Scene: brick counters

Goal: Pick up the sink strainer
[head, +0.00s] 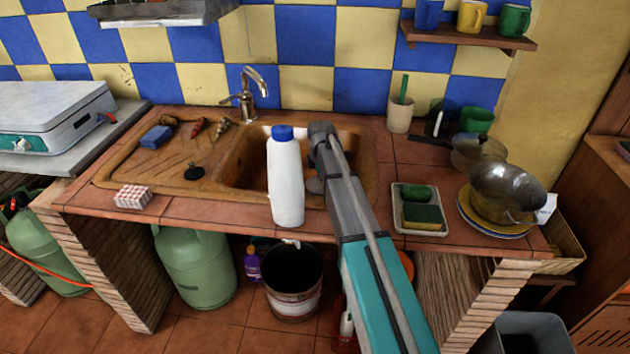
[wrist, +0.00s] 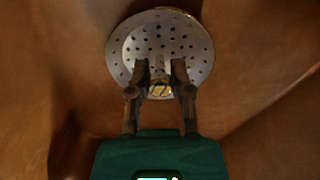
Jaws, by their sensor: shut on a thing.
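The sink strainer (wrist: 185,45) is a round, pale metal disc with several small dark holes, seen in the wrist view. My gripper (wrist: 161,80) is shut on the strainer, with its two dark fingers at the strainer's near-centre part. A small brassy piece shows between the fingers. Brown sink surface fills the background there. I cannot tell whether the strainer touches the basin.
A white bottle with a blue cap (head: 285,185) stands in front of the basin, close left of my arm. The tap (head: 247,95) is behind. A dish with sponges (head: 420,222) and stacked plates with a metal bowl (head: 507,190) stand right. A black plug (head: 195,172) lies on the drainboard.

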